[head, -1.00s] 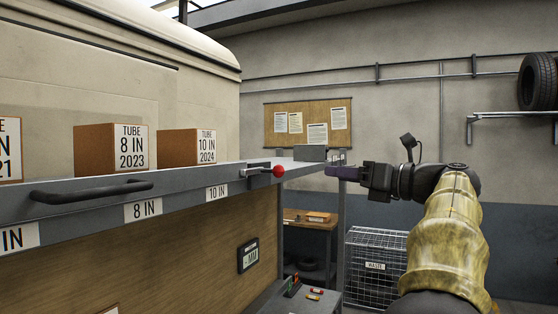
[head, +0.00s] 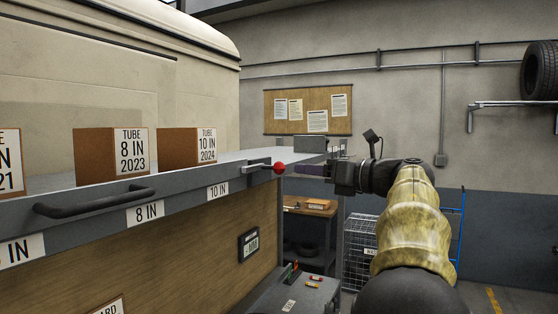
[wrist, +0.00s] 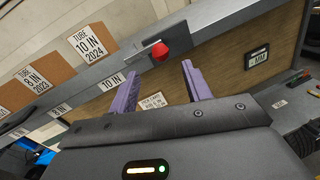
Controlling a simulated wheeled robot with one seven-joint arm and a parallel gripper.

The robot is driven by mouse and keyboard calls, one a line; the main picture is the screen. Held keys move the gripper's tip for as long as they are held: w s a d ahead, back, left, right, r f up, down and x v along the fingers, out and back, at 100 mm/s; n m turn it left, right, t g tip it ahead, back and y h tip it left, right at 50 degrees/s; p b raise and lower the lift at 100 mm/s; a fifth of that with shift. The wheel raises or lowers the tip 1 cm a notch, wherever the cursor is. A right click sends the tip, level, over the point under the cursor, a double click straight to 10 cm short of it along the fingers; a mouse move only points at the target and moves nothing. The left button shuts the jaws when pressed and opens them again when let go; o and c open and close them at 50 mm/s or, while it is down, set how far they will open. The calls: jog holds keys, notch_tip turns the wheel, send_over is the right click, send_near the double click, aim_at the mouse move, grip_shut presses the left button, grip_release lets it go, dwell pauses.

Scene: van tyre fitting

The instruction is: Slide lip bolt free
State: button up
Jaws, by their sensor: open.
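The lip bolt with its red ball knob (head: 279,168) sits on the grey shelf lip (head: 172,193) near the lip's right end. In the wrist view the red knob (wrist: 159,51) shows ahead of my gripper, on a dark plate on the lip. My gripper (head: 304,170) is open and empty, its purple fingers pointing at the bolt from the right. In the wrist view the two fingers (wrist: 158,86) stand apart, with the knob beyond their tips and roughly between them. A small gap seems to remain between tips and knob; contact is not clear.
Tube boxes (head: 110,155) stand on the shelf behind the lip, left of the bolt. A black bar handle (head: 95,201) is fixed to the lip. Below are a small display (head: 249,244) and a grey tray with small items (head: 300,290). A wire cage (head: 359,245) stands behind my arm.

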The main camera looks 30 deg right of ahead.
aim_at(284, 166)
jog(key=p+x, duration=0.4)
jog(key=x, duration=0.4)
jog(key=shift+w+a+r, duration=0.15)
jog(key=shift+w, duration=0.25)
jog(key=shift+w+a, duration=0.25)
jog(key=shift+w, duration=0.25)
grip_shut()
